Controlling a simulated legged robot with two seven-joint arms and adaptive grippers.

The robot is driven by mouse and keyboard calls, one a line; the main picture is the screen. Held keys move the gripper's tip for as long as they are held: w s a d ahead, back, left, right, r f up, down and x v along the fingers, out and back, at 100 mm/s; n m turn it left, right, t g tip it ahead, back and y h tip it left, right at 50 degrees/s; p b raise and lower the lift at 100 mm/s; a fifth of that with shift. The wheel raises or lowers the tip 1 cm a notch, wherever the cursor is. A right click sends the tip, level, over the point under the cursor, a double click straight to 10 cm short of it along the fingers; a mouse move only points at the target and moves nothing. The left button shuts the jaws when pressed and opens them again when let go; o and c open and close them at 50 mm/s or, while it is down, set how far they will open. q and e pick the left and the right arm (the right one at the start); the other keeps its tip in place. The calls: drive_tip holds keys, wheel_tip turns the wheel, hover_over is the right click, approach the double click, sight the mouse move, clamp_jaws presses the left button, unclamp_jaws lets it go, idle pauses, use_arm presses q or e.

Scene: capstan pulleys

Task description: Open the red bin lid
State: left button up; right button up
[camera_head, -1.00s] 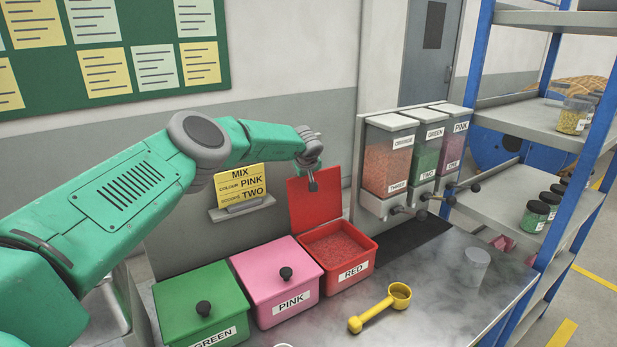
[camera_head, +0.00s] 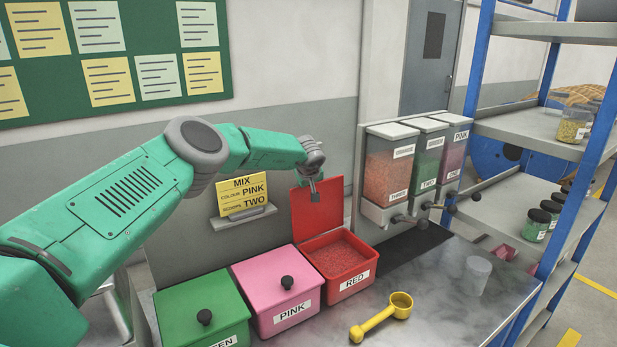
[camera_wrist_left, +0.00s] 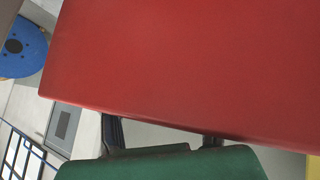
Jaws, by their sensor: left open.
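The red bin (camera_head: 352,281) stands at the right end of the row of bins. Its red lid (camera_head: 318,214) is raised nearly upright at the bin's back edge, and red granules (camera_head: 338,255) show inside. My left gripper (camera_head: 314,188) is open at the top edge of the raised lid; I cannot tell whether it touches. In the left wrist view the red lid (camera_wrist_left: 190,65) fills most of the picture. The lid's knob is hidden. My right gripper is in neither view.
A pink bin (camera_head: 262,273) and a green bin (camera_head: 178,304), both lidded, stand to the left. A yellow scoop (camera_head: 381,318) and a clear cup (camera_head: 474,276) are on the table. Dispensers (camera_head: 400,160) hang at the back right, close to the lid. A yellow sign (camera_head: 242,195) stands behind the bins.

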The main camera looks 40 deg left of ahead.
use_arm(q)
drive_tip(key=v, duration=1.1)
drive_tip(key=shift+r, duration=0.25)
drive_tip(key=shift+s+a, duration=0.1)
drive_tip(key=shift+f, duration=0.1)
